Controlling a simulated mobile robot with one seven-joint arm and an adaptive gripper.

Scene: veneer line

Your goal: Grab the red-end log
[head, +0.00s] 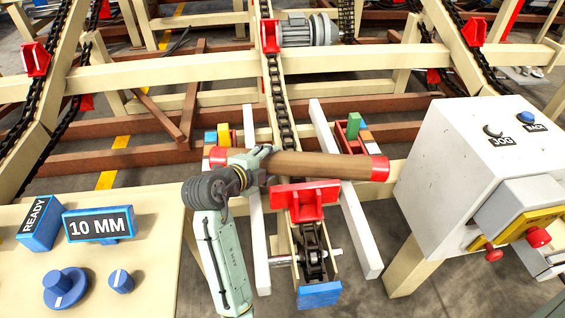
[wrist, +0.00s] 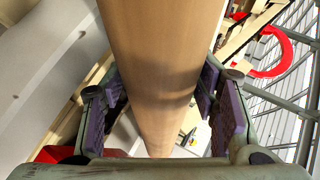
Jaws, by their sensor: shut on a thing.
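The red-end log (head: 320,165) is a brown cylinder with red ends, lying crosswise over the chain and the two white rails in the head view. In the wrist view the log (wrist: 155,60) runs between the finger pads. My gripper (head: 258,165) is shut on the log near its left end. In the wrist view my gripper (wrist: 160,105) has a purple pad on each side of the log. I cannot tell whether the log rests on the rails or hangs just above them.
A red bracket (head: 305,198) stands on the chain conveyor just in front of the log. White rails (head: 362,235) flank the chain. Coloured blocks (head: 354,125) lie behind the log. A white control box (head: 455,165) stands at right, and a cream panel with a 10 MM block (head: 98,224) at left.

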